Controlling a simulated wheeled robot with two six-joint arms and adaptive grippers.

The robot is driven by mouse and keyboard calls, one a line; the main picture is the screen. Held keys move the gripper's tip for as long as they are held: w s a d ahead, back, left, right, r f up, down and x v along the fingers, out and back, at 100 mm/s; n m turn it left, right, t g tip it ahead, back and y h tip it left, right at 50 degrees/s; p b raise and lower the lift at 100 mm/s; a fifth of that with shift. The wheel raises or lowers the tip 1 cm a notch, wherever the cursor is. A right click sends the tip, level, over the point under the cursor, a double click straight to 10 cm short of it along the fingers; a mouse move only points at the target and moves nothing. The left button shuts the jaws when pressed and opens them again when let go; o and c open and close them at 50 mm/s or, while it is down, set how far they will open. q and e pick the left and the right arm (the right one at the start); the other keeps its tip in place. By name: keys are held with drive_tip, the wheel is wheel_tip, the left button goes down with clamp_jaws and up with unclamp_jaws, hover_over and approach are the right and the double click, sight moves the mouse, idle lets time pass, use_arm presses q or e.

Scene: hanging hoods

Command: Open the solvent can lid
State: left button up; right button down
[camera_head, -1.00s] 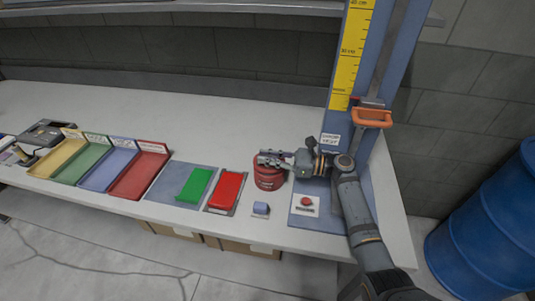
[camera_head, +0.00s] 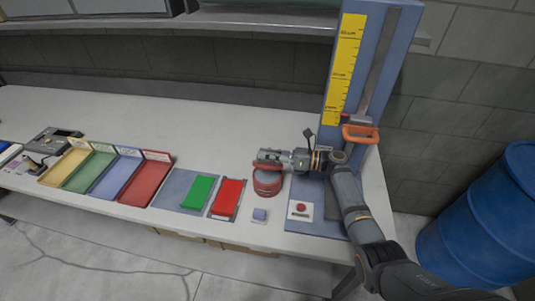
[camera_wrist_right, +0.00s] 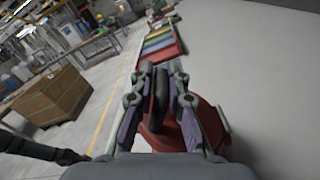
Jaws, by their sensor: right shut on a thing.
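The red solvent can (camera_head: 268,189) stands on the white bench. Its top shows as a pale grey round face, with red parts at the gripper just above it; the lid looks raised or tilted, though the fingers partly cover it. My right gripper (camera_head: 265,160) is over the can, reaching in from the right. In the right wrist view, my right gripper (camera_wrist_right: 162,72) is shut on a dark, rounded piece (camera_wrist_right: 157,98), which looks like the lid's handle, with red surface (camera_wrist_right: 172,138) around and below it. My left gripper is not in view.
A red block (camera_head: 228,197) and a green block (camera_head: 199,192) lie left of the can, with coloured trays (camera_head: 141,187) beyond. A small blue block (camera_head: 260,214) and a red button (camera_head: 301,208) are in front. A blue column with an orange handle (camera_head: 360,134) stands behind right.

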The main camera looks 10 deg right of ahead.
drive_tip(key=c, duration=1.4)
unclamp_jaws()
drive_tip(key=shift+w, duration=0.1)
drive_tip(key=shift+o, duration=0.2)
drive_tip(key=v, duration=0.7)
drive_tip(key=shift+d, duration=0.25)
